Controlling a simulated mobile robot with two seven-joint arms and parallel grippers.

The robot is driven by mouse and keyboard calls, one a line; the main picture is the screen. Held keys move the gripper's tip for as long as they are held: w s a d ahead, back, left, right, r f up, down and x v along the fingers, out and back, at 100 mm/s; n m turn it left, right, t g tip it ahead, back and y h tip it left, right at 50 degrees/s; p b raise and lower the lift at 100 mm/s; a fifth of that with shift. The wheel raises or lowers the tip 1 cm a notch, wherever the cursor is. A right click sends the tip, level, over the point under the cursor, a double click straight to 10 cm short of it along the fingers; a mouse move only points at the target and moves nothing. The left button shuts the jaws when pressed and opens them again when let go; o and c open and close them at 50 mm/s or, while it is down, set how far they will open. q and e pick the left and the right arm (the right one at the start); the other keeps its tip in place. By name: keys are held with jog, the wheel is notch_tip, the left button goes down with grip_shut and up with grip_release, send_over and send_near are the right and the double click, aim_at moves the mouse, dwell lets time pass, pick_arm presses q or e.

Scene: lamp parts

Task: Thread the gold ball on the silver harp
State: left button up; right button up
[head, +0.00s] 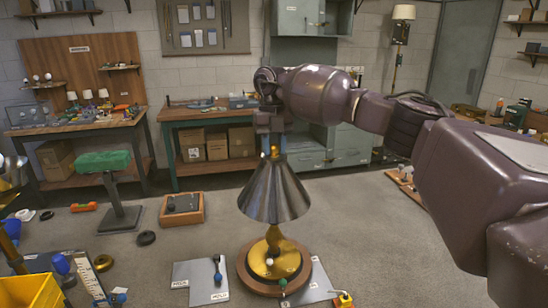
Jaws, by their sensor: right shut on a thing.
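The lamp stands upright on the floor area in the middle of the head view. It has a gold base (262,258) on a round wooden foot and a dark metal cone shade (274,195). The gold ball (274,151) is at the very top of the shade. My right gripper (272,146) points down from above and is shut on the ball. The silver harp is hidden by the shade and the gripper, so I cannot tell whether the ball touches its tip. My left gripper is not in view.
A wooden tray (182,210) and a green-topped stool (104,161) stand to the left. A yellow bin (30,291) is at lower left. Workbenches line the back wall.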

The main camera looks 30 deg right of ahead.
jog(key=shift+f, duration=0.25)
jog(key=shift+m, duration=0.4)
jog(key=o, duration=0.6)
jog(key=shift+m, duration=0.3)
jog(key=o, duration=0.5)
jog(key=shift+s, duration=0.1)
jog(key=shift+c, duration=0.2)
jog(key=shift+d, duration=0.1)
